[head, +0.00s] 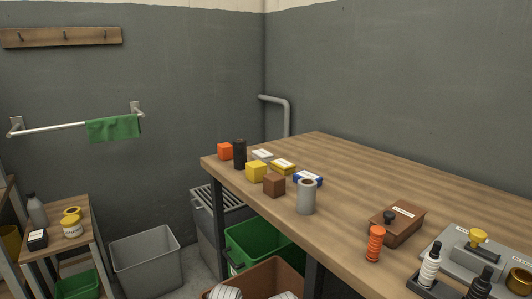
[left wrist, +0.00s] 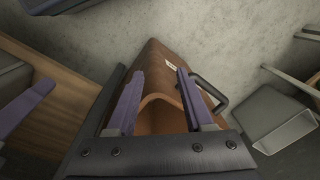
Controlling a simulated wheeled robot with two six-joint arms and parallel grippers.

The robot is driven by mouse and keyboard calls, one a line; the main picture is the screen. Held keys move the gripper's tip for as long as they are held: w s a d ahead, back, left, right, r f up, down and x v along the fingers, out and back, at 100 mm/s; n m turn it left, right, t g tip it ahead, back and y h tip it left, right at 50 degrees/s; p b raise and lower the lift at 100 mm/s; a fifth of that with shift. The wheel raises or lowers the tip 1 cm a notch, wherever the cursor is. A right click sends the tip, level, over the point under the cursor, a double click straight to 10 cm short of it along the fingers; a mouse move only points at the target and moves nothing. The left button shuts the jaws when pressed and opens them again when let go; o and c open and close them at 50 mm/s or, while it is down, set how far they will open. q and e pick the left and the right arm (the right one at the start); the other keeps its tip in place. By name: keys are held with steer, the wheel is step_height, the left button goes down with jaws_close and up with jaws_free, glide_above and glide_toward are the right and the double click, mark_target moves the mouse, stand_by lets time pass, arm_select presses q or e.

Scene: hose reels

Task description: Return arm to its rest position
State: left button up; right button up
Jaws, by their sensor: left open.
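My left gripper (left wrist: 160,95) shows in the left wrist view with its two purple fingers spread apart and nothing held between them. Beyond the fingers is a brown container (left wrist: 150,65) with a small pale label and a dark handle on its right. The gripper body hides its near part. I cannot tell whether the fingers touch it. Neither gripper shows in the head view.
In the head view, a wooden workbench (head: 340,165) carries boxes, cylinders and bottles. Below it are a green bin (head: 265,245) and a brown bin (head: 262,272). A grey bin (head: 145,262) and a small wooden table (head: 50,250) stand at left. The bench's middle is clear.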

arm_select(q)
steer(key=s+d+r+p, duration=0.1)
steer(key=d+r+p, duration=0.1)
steer(key=r+p, duration=1.3)
steer(key=s+d+r+m+p, duration=0.1)
steer(key=d+r+p, duration=0.1)
steer(key=r+p, duration=1.4)
steer(key=shift+s+d+r+m, duration=0.15)
steer(key=shift+s+m, duration=0.15)
steer(key=shift+s, duration=0.1)
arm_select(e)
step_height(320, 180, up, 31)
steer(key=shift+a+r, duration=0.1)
